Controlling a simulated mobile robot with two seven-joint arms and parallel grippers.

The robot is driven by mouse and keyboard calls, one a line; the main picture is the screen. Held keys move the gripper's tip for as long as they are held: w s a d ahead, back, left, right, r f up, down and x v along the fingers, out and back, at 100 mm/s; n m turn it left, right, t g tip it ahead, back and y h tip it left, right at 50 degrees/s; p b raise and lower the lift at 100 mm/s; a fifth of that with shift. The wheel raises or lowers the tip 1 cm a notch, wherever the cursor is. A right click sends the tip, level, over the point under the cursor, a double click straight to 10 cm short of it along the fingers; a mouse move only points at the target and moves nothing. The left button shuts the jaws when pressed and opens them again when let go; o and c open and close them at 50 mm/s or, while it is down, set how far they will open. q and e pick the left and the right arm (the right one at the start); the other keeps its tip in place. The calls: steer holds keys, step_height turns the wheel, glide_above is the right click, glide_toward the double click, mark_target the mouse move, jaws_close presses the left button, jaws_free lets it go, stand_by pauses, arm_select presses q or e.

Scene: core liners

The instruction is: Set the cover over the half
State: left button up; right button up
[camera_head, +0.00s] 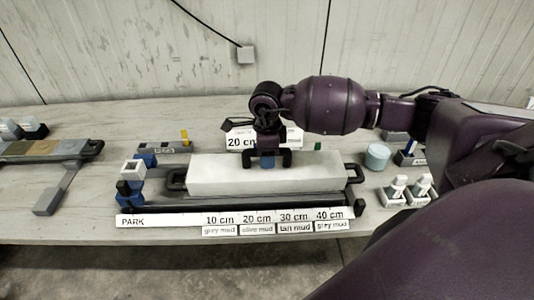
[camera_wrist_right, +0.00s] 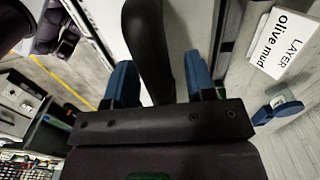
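A long pale cover (camera_head: 225,176) lies lengthwise over the middle of the bench in the head view, with a dark handle on its top. My right gripper (camera_head: 267,160) is at the handle from above. In the right wrist view its blue fingertips (camera_wrist_right: 161,85) stand apart on either side of the black handle bar (camera_wrist_right: 148,40), with a visible gap beside it. My left gripper is not in view.
A label strip (camera_head: 165,221) runs along the front, marked PARK and 10 to 40 cm. Another tray with banded core (camera_head: 45,148) lies at the left. A panelled wall is behind.

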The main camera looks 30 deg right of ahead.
steer(key=shift+r+p, duration=0.5)
step_height(320, 180, up, 12)
steer(key=b, duration=0.1)
steer(key=shift+r, duration=0.15)
stand_by(0.6)
